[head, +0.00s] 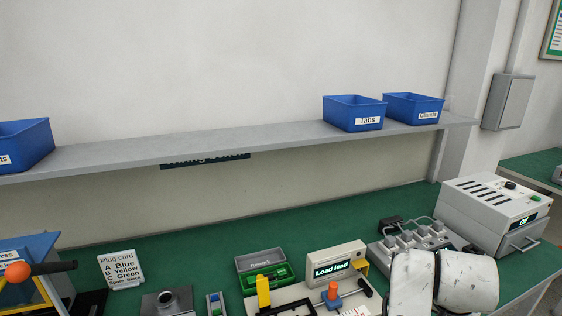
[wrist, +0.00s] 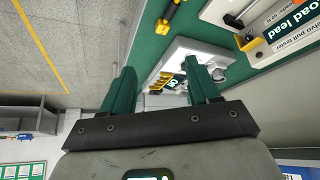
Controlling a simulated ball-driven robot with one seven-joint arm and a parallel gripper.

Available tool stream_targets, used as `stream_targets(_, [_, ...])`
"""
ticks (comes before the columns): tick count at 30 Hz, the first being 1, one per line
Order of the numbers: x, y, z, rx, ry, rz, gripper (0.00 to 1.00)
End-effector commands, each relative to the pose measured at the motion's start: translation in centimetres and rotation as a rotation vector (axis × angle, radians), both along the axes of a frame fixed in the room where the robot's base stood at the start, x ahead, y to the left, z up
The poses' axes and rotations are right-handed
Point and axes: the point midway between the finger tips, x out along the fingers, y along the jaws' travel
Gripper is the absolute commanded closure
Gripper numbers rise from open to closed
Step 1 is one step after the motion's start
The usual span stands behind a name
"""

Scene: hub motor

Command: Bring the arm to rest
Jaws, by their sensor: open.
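My gripper (wrist: 163,84) shows in the wrist view with its two green fingers spread apart and nothing held between them. Beyond the fingers is the edge of the green bench, with a white unit (wrist: 196,52) on it. My white, scuffed arm links stand at the lower right of the head view, in front of the bench's right part. The gripper itself is not visible in the head view.
The green bench (head: 215,235) holds a "Load lead" tester (head: 335,260), a green-lined box (head: 262,262), a plug card (head: 121,268) and a grey unit reading "Off" (head: 490,205). Blue bins, including "Tabs" (head: 350,108), stand on the shelf (head: 250,138). Floor (wrist: 60,45) lies beside the bench.

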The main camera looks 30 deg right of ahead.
Motion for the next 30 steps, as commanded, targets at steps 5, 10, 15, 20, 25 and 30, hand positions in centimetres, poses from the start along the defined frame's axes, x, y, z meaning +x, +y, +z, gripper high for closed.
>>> stream_targets(5, [0.4,1.0,-2.0,-0.098,0.111,0.292,0.39])
stream_targets(10, [-0.6,5.1,-6.8,-0.081,0.23,0.585,0.39])
stream_targets(15, [-4.3,11.6,-13.0,0.036,0.334,0.864,0.39])
stream_targets(20, [-8.0,17.5,-16.9,0.166,0.375,1.045,0.39])
stream_targets(25, [-9.6,20.0,-18.2,0.223,0.383,1.107,0.39])
stream_targets(30, [-9.6,20.0,-18.2,0.223,0.383,1.107,0.39])
